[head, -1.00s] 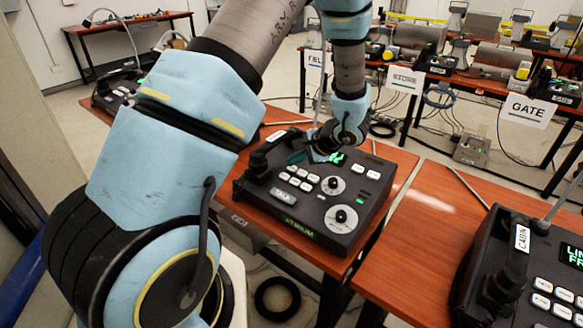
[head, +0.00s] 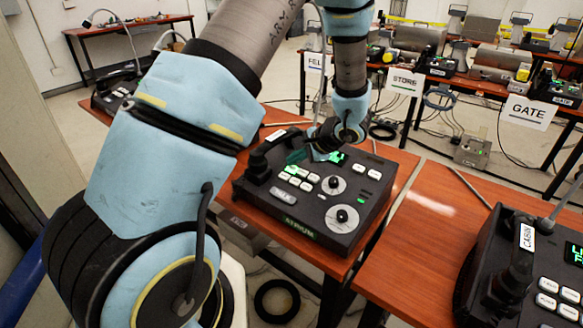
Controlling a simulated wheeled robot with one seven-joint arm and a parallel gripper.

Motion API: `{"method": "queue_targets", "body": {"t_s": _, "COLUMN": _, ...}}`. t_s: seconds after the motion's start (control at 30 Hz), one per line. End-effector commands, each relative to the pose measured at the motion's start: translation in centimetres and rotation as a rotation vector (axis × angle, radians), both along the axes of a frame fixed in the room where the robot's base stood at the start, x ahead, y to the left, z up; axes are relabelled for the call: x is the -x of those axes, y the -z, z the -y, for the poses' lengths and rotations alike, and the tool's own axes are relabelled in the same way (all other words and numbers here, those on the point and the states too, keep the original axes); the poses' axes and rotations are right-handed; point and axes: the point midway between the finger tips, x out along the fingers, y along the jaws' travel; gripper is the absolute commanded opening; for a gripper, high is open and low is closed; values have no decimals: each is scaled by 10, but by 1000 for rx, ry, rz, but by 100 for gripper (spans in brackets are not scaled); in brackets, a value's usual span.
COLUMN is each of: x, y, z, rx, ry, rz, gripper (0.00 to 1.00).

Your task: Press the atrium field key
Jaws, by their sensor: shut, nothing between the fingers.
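The atrium phone (head: 330,218) is a black desk unit on the orange-brown table, with a green ATRIUM label on its front edge. A green glow shows at the upper keys. Which one is the field key is too small to read. My gripper (head: 300,157) is shut and empty, low over the back of the panel by the upper keys. It partly hides the green display (head: 337,157). I cannot tell whether its tip touches a key.
The cabin phone (head: 515,275) stands on the right-hand table (head: 432,210), across a narrow gap. The atrium handset (head: 262,160) lies along the unit's left side. More phones with signs such as STORE (head: 404,81) and GATE (head: 528,111) stand on tables behind.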

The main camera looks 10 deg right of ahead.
Motion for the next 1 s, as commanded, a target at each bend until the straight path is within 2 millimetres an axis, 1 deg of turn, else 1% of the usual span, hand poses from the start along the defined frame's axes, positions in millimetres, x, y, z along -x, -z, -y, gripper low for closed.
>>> {"method": "queue_targets", "body": {"t_s": 0.27, "x": 0, "y": -1, "z": 0, "rx": -1, "ry": 1, "rz": 0, "gripper": 0}}
{"method": "queue_targets", "body": {"t_s": 0.37, "x": 1, "y": -8, "z": -1, "rx": 0, "ry": 1, "rz": 0, "gripper": 0}}
{"method": "queue_targets", "body": {"t_s": 0.8, "x": 9, "y": -49, "z": -9, "rx": 1, "ry": -1, "rz": 0, "gripper": 0}}
{"method": "queue_targets", "body": {"t_s": 1.0, "x": 11, "y": -58, "z": -11, "rx": -1, "ry": 1, "rz": -2, "gripper": 0}}
